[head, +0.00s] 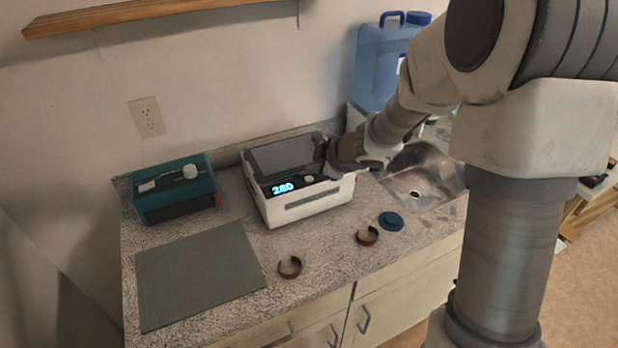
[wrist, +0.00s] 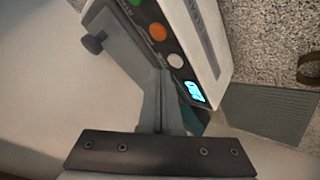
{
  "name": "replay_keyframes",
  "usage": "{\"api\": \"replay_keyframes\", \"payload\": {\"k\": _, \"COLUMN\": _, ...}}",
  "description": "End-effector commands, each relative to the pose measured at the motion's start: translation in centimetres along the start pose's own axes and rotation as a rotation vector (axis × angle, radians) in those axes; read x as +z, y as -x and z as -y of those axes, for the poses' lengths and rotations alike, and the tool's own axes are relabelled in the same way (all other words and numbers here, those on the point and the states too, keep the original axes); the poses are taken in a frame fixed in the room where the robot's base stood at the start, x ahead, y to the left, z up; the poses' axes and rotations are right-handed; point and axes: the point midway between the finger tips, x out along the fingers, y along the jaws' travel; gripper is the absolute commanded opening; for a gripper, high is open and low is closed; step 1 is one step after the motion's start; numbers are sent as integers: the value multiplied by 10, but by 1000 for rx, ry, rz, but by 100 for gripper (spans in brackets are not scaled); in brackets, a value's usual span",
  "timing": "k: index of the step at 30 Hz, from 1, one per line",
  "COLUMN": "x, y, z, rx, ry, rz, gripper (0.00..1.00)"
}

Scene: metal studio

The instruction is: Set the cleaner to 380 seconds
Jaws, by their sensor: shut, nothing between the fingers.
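The cleaner (head: 305,208) is a white box with a grey lid on the counter, left of the sink. Its blue display (head: 283,188) appears to read 280. My gripper (head: 325,158) is shut and empty at the cleaner's right end. In the wrist view its fingertips (wrist: 164,72) are close to the white button; I cannot tell whether they touch.
A teal device (head: 175,205) with a white knob stands left of the cleaner. A grey mat (head: 200,275), two brown rings (head: 290,267) and a blue disc (head: 391,221) lie in front. The sink (head: 425,180) and a blue water jug (head: 380,65) are at right.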

Motion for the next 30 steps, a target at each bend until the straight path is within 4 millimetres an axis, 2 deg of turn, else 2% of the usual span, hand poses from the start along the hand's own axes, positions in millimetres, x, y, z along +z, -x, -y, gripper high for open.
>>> {"api": "replay_keyframes", "payload": {"k": 22, "x": 0, "y": 0, "z": 0, "rx": 0, "ry": 0, "rz": 0, "gripper": 0}}
{"api": "replay_keyframes", "payload": {"k": 30, "x": 4, "y": -6, "z": 4, "rx": -1, "ry": 0, "rz": 0, "gripper": 0}}
